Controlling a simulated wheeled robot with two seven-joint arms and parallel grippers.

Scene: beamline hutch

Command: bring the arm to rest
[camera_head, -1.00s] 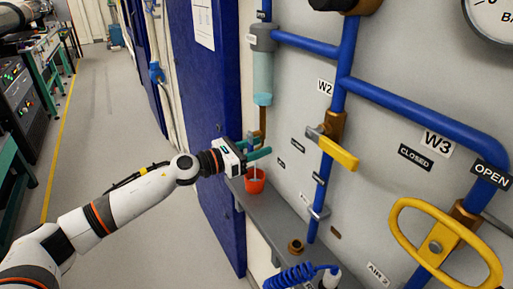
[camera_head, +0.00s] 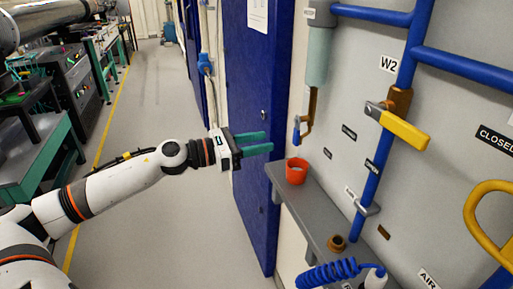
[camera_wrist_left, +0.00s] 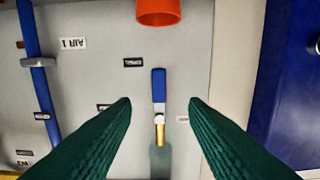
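My left gripper (camera_head: 262,144) has two green fingers held apart with nothing between them. In the head view it is in front of the blue door, left of the wall piping and apart from the shelf. In the left wrist view, the open fingers (camera_wrist_left: 160,120) frame a small blue-handled valve (camera_wrist_left: 159,90) on the grey panel, some distance off. An orange cup (camera_head: 297,172) stands upright on the shelf to the right of the gripper; its orange side also shows at the top of the wrist view (camera_wrist_left: 158,10). My right gripper is not in view.
The narrow grey shelf (camera_head: 311,212) runs along the panel, with a brown ring (camera_head: 337,243) and a blue coiled hose (camera_head: 327,272) near it. Blue pipes and a yellow lever (camera_head: 404,130) stick out on the right. The floor aisle (camera_head: 165,90) to the left is clear.

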